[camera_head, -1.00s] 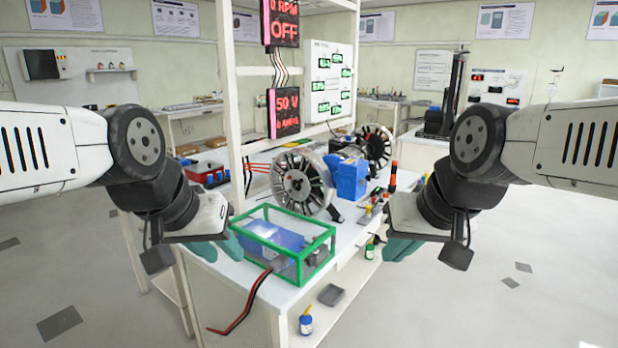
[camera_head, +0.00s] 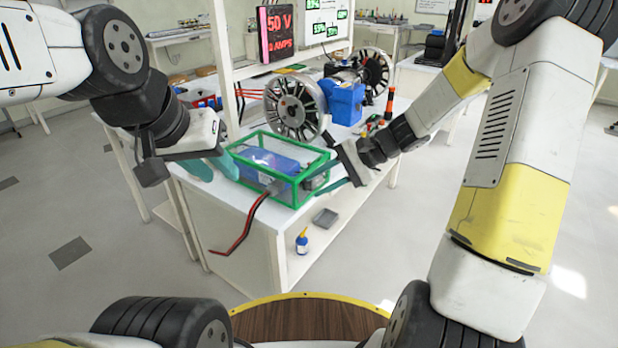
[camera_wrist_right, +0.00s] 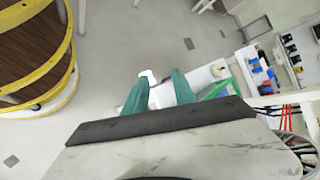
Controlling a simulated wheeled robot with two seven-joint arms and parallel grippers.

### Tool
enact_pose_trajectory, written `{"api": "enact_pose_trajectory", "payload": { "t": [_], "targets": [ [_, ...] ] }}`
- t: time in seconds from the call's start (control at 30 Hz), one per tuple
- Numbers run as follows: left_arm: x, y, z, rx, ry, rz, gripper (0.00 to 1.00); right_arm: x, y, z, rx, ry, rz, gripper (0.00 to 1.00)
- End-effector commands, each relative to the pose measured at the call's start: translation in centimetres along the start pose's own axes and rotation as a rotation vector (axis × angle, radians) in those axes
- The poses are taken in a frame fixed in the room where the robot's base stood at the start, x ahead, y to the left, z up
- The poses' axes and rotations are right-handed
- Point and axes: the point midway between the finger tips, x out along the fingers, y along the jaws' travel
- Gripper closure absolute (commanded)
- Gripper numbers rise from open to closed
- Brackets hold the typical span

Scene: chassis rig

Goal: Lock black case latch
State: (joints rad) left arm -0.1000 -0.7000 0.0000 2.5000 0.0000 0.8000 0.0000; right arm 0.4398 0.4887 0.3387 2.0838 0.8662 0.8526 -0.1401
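A clear case with a green frame (camera_head: 268,178) stands at the near corner of the white bench, with a blue block (camera_head: 272,160) inside. A small dark grey part (camera_head: 276,187) is on its front side, where cables meet. No black latch can be made out clearly. My right gripper (camera_head: 322,173) is open at the case's right end; a dark part there is partly covered by it, and contact cannot be told. In the right wrist view its two teal fingers (camera_wrist_right: 162,84) are apart with nothing gripped. My left gripper (camera_head: 212,168) is open and empty just left of the case.
Red and black cables (camera_head: 240,232) hang from the case over the bench's front. Behind the case stand a spoked wheel rotor (camera_head: 294,107) and a blue motor block (camera_head: 344,101). A blue bottle (camera_head: 302,241) and a grey tray (camera_head: 325,218) sit on the lower shelf.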

Motion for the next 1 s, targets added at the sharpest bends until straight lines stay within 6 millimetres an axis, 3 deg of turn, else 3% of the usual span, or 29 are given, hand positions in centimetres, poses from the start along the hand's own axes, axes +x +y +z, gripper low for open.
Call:
{"api": "enact_pose_trajectory", "payload": {
  "t": [0.23, 0.53, 0.77, 1.0],
  "targets": [
    [0.0, 0.0, 0.0, 0.0, 0.0, 0.0, 0.68, 4.3, 0.7, -7.8, 0.35, -0.124, -0.315, 0.68],
    [0.0, 0.0, 0.0, 0.0, 0.0, 0.0, 0.68, 6.7, 3.0, -17.0, 0.734, -0.202, -0.698, 0.68],
    [0.0, 0.0, 0.0, 0.0, 0.0, 0.0, 0.68, 7.1, 4.0, -19.9, 0.85, -0.215, -0.818, 0.68],
    [0.0, 0.0, 0.0, 0.0, 0.0, 0.0, 0.68, 9.2, 2.0, -20.3, 0.854, -0.217, -0.82, 0.68]
  ]
}}
